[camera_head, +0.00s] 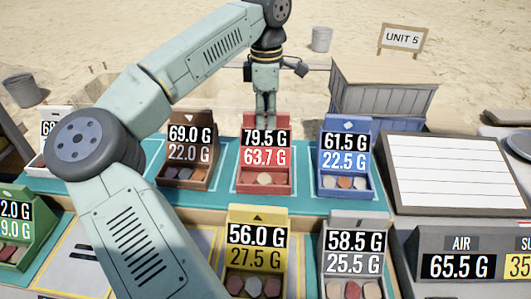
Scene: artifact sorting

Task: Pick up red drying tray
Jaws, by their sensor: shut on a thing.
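The red drying tray (264,190) stands in the middle of the back row on a teal mat. Its back plate reads 79.5 G and 63.7 G, and several small pieces lie in its front. My gripper (266,118) comes down from above onto the top edge of the tray's back plate. It is shut on that edge. The fingertips are partly hidden behind the plate. The tray looks upright, and I cannot tell whether it is clear of the mat.
A brown tray (187,177) is left of the red one and a blue tray (345,186) is right. A yellow tray (254,286) and a grey tray (354,291) stand in front. A crate (378,105) is behind at right. A lined white board (447,172) lies at right.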

